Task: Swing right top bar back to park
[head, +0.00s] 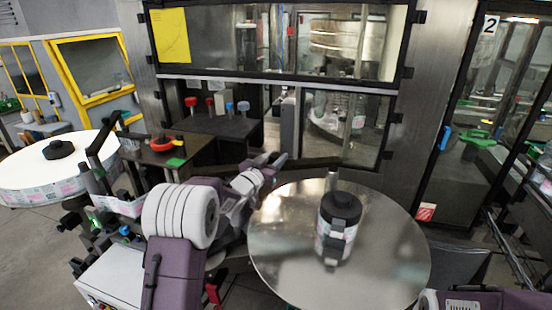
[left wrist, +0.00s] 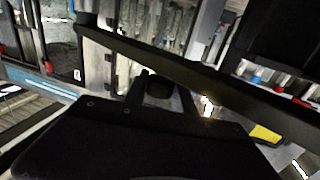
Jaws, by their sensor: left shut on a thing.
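The right top bar (head: 310,163) is a dark, slim bar running roughly level behind the right metal disc, in front of the machine's window. In the left wrist view the bar (left wrist: 190,72) slants across the picture from upper left to lower right. My left gripper (head: 272,167) is at the bar's left part and shut on it. In the left wrist view the fingers (left wrist: 163,92) show small and dark against the bar, so the exact contact is hard to see. My right gripper is out of view; only part of my right arm shows at bottom right.
The shiny right disc (head: 282,258) carries a small dark-topped labelled roll (head: 337,232). At left, a large white reel (head: 82,165) lies beside a dark bracket (head: 97,160). The machine cabinet with its window (head: 340,125) stands close behind the bar.

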